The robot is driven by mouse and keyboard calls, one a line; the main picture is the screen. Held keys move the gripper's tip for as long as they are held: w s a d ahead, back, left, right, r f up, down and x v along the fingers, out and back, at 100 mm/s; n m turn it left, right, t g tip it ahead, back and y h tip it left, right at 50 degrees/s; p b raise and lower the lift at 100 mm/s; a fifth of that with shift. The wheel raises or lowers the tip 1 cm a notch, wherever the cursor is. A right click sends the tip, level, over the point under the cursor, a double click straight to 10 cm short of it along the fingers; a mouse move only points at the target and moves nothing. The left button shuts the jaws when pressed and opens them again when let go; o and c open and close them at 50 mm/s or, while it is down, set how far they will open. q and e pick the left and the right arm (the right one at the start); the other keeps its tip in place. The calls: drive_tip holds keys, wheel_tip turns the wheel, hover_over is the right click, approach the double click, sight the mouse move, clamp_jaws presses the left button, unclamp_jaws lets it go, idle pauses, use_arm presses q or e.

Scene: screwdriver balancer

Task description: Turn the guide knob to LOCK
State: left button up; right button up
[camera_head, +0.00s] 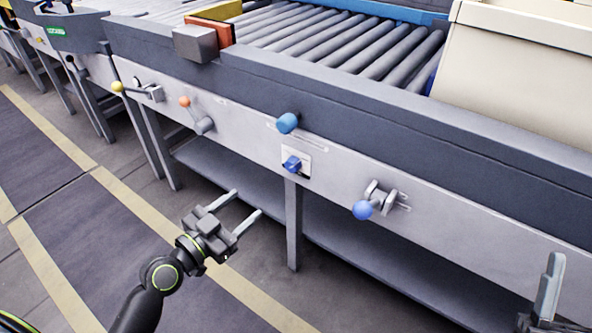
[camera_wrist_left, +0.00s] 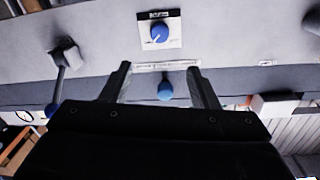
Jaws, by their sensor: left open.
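A blue rotary knob (camera_head: 292,163) sits on a small white plate on the conveyor's grey side panel; I take it as the guide knob. In the left wrist view the knob (camera_wrist_left: 159,33) shows a white pointer mark aimed down-left, and the plate's lettering is too small to read. My left gripper (camera_head: 247,201) is open and empty, apart from the panel, left of and below the knob in the head view. Its fingers (camera_wrist_left: 159,68) also show in the wrist view. My right gripper (camera_head: 545,295) shows only partly at the lower right edge.
A blue ball knob (camera_head: 288,122) sits just above the rotary knob. A blue-ball lever (camera_head: 362,209) is to the right, an orange-ball lever (camera_head: 186,102) to the left. A table leg (camera_head: 293,225) and lower shelf (camera_head: 365,255) are below. The floor in front is clear.

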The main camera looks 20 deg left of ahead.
use_arm(q)
approach(289, 167)
drive_tip(key=x, duration=0.8)
drive_tip(key=shift+w+d, duration=0.15)
drive_tip(key=shift+d, duration=0.05)
use_arm(e)
drive_tip(key=w+f+m+g+h, duration=0.1)
drive_tip(key=w+d+f+m+g+h, duration=0.1)
drive_tip(key=f, duration=0.1)
drive_tip(key=shift+w+d+f+g, duration=0.1)
drive_tip(key=shift+w+f+g, duration=0.1)
drive_tip(key=shift+w+g, duration=0.15)
use_arm(q)
drive_tip(key=c, duration=1)
